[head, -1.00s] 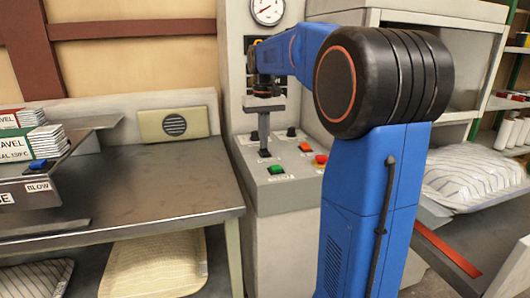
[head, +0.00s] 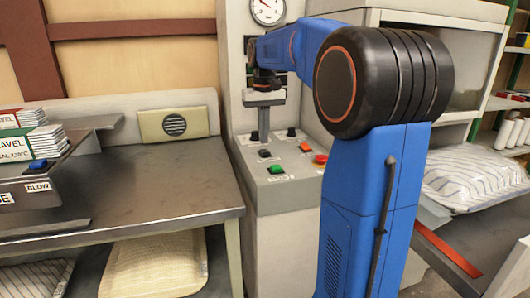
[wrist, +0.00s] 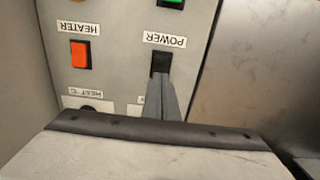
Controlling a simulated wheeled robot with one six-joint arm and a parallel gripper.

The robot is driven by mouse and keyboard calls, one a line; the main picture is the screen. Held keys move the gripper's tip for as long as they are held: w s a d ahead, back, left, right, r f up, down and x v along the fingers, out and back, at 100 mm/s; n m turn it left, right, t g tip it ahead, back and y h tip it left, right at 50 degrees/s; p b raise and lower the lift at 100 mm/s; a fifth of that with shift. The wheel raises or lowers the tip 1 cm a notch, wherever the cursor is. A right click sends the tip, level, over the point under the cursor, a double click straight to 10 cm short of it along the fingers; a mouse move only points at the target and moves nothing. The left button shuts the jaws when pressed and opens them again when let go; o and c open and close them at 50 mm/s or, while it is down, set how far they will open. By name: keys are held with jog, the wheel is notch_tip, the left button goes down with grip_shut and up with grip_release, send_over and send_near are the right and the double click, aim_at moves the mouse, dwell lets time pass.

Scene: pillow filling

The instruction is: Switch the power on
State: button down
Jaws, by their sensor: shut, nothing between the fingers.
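The grey control panel (head: 290,190) stands in the middle of the head view. Its black power switch (head: 264,153) also shows in the wrist view (wrist: 160,62), beside an upside-down POWER label. My gripper (head: 263,130) points down over the panel with its fingers shut and empty. In the wrist view the fingertips (wrist: 163,80) overlap the switch's near edge. In the head view they appear just above the switch. I cannot tell whether they touch it, or which way the switch is set.
An orange heater switch (wrist: 81,55) is beside the power switch. A green button (head: 276,169) and a red button (head: 320,158) are on the same panel, with black knobs behind. A round gauge (head: 267,10) is above. A metal table (head: 150,190) is at left.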

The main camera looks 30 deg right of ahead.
aim_at(264, 151)
notch_tip(264, 151, up, 5)
jog(key=shift+f, duration=0.2)
dwell(0.5)
dwell(0.4)
